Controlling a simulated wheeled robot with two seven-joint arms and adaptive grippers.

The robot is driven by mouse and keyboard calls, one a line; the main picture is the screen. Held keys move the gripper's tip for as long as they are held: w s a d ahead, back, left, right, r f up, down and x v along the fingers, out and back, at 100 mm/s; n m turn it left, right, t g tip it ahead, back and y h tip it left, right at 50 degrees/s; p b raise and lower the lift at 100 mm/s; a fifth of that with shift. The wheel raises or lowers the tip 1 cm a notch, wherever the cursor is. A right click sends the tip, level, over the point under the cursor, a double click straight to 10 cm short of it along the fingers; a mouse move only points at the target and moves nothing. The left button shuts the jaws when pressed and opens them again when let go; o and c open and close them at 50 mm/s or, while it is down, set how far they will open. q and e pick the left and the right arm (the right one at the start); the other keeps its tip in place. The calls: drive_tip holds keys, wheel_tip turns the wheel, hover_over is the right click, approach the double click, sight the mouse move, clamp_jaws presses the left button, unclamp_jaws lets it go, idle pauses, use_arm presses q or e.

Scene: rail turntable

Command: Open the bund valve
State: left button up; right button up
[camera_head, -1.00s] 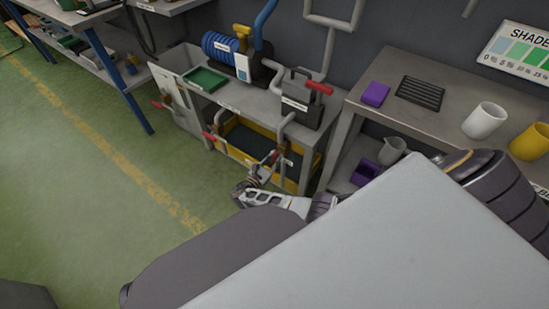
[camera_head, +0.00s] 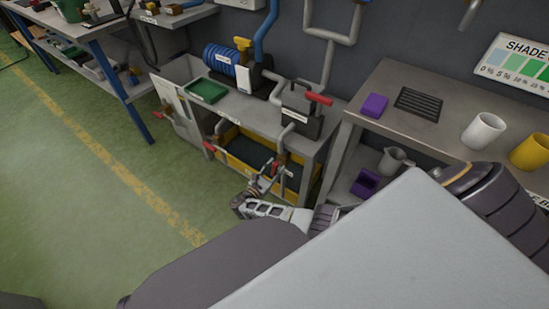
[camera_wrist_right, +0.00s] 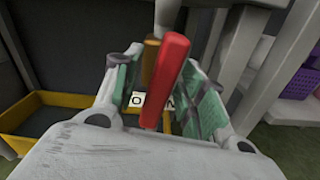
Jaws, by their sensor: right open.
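A red lever handle (camera_wrist_right: 166,82) stands between the two fingers of my right gripper (camera_wrist_right: 158,88) in the right wrist view. A brass-coloured part (camera_wrist_right: 151,50) shows behind its upper end. The fingers are open, one on each side of the lever; I cannot tell whether either touches it. A white label (camera_wrist_right: 137,100) behind the lever shows an "O"; the lever hides part of its text. In the head view my right gripper (camera_head: 266,179) is low in front of the yellow bund tray (camera_head: 237,163), under the grey bench. My left gripper is not in view.
Another red handle (camera_head: 209,146) is on a pipe at the tray's left, and one (camera_head: 319,98) is on the bench top. A bench leg (camera_head: 308,178) stands just right of my gripper. Green floor (camera_head: 80,200) is clear at left.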

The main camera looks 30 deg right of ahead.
drive_tip(key=shift+r, duration=4.75)
